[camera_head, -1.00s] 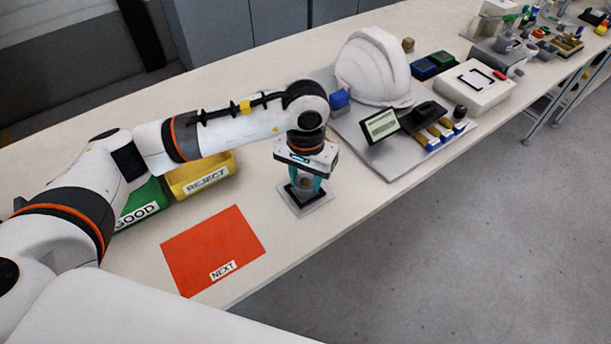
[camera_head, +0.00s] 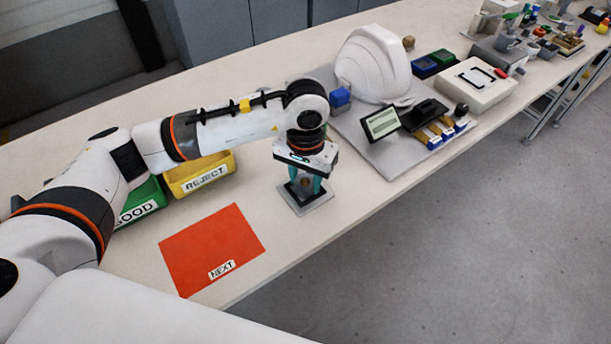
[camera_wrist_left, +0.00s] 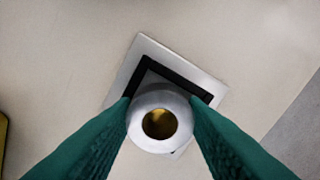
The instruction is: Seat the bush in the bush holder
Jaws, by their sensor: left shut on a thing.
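My left gripper (camera_head: 306,186) points down over the bush holder, a grey square plate (camera_head: 319,206) with a black square frame on it. Its teal fingers are shut on the bush. In the left wrist view the bush (camera_wrist_left: 147,141) is a pale grey ring with a brass-coloured inside, between the two fingertips (camera_wrist_left: 160,118). The holder's plate (camera_wrist_left: 143,50) and black frame (camera_wrist_left: 180,74) show behind the bush, which covers the frame's middle. I cannot tell whether the bush touches the holder. My right gripper is not in view.
An orange NEXT sheet (camera_head: 212,245) lies to the left. A yellow REJECT bin (camera_head: 203,176) and green GOOD bin (camera_head: 140,203) stand beyond it. A grey board with a white helmet shell (camera_head: 372,66) and a small display (camera_head: 381,123) is to the right. The table's front edge is near the holder.

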